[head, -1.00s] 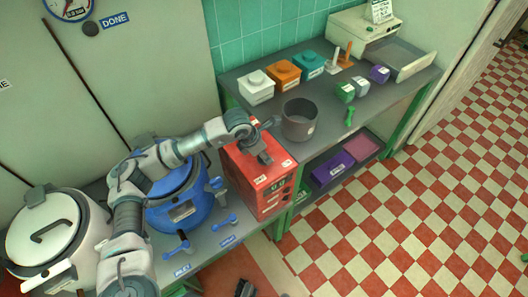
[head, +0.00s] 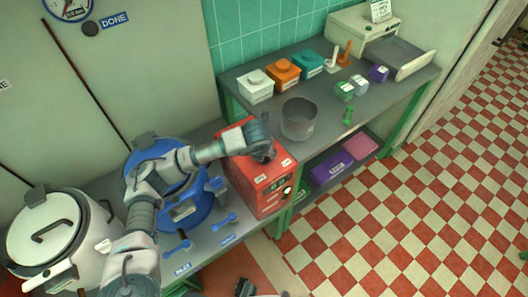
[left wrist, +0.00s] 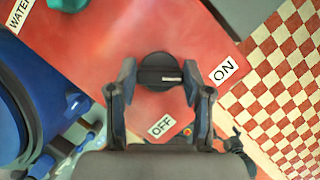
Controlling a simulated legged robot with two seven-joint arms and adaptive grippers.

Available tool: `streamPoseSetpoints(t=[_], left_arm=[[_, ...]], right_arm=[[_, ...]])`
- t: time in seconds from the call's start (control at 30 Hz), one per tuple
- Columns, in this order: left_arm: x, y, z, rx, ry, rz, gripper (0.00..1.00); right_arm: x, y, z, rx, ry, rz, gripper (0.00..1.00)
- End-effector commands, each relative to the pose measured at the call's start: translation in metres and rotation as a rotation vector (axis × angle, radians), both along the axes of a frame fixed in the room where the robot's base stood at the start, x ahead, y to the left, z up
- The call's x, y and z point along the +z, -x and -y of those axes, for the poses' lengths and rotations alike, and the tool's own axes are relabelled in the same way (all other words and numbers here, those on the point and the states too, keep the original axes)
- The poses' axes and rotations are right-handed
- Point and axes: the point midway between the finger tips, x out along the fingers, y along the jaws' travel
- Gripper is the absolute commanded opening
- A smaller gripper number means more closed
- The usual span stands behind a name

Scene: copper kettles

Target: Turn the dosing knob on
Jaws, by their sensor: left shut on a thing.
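The red box (head: 262,190) stands on the bench, with the black round dosing knob (left wrist: 160,72) on its top face. The knob bears a short white mark pointing to the right in the left wrist view. The ON label (left wrist: 224,70) is right of the knob, and the OFF label (left wrist: 161,125) is below it. My left gripper (head: 264,156) is over the box top, shut on the knob; its fingers (left wrist: 160,85) flank the knob on both sides. In the head view the gripper hides the knob. A dark part at the bottom edge appears to be my right gripper (head: 245,288).
A blue pot (head: 185,212) stands close left of the box, with a white lidded pot (head: 45,235) further left. A grey open pot (head: 299,119) is behind and right. A teal part (left wrist: 68,4) sits by the WATER label. Tiled floor lies right.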

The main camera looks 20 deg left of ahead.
Motion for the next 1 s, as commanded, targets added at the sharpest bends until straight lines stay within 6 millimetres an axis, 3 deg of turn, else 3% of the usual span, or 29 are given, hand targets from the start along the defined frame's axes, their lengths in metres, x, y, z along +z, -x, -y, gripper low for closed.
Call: streamPoseSetpoints(t=[0.7,0.73,0.8,1.0], left_arm=[[-0.0018,0.0016,0.001,0.073,-0.001,-0.007,0.15],[-0.0019,0.0016,0.001,0.073,-0.001,-0.008,0.55],[-0.0018,0.0014,0.0011,0.073,0.0,-0.007,0.72],[-0.0016,0.0002,0.001,0.072,0.0,-0.005,0.75]], right_arm=[[-0.0005,0.0008,0.0001,0.0,0.0,-0.002,1.0],[-0.0007,0.0009,0.0,0.0,0.0,-0.002,1.0],[-0.0007,0.0009,0.0001,0.0,0.001,-0.003,1.0],[-0.0007,0.0012,0.0,0.0,0.001,-0.003,1.0]])
